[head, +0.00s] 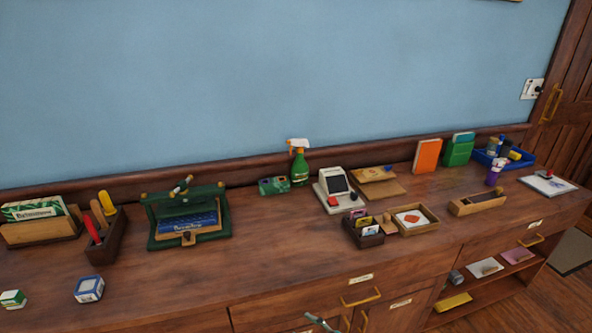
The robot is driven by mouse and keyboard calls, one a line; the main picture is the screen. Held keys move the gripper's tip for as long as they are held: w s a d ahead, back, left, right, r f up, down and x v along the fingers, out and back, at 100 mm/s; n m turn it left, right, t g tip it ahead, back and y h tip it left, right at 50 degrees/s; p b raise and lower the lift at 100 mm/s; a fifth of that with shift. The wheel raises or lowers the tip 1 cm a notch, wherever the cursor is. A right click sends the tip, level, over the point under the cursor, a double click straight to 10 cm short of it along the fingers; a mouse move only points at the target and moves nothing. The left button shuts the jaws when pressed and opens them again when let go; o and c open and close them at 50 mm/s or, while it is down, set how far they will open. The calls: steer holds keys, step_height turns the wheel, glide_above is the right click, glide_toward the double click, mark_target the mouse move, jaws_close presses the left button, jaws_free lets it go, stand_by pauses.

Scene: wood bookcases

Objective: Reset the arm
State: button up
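A small grey-green part (322,322) pokes up at the bottom edge of the head view, in front of the cabinet doors. It looks like the tip of my gripper, but most of it is cut off by the frame. I cannot see whether it is open or shut, or whether it holds anything. The rest of my arm is out of view.
A long wooden cabinet top (270,265) runs along the blue wall. It bears a green press (158,243), a spray bottle (299,167), a card terminal (338,190), small trays and a blue bin (482,157). Brass handles (362,299) stick out in front. The front middle top is clear.

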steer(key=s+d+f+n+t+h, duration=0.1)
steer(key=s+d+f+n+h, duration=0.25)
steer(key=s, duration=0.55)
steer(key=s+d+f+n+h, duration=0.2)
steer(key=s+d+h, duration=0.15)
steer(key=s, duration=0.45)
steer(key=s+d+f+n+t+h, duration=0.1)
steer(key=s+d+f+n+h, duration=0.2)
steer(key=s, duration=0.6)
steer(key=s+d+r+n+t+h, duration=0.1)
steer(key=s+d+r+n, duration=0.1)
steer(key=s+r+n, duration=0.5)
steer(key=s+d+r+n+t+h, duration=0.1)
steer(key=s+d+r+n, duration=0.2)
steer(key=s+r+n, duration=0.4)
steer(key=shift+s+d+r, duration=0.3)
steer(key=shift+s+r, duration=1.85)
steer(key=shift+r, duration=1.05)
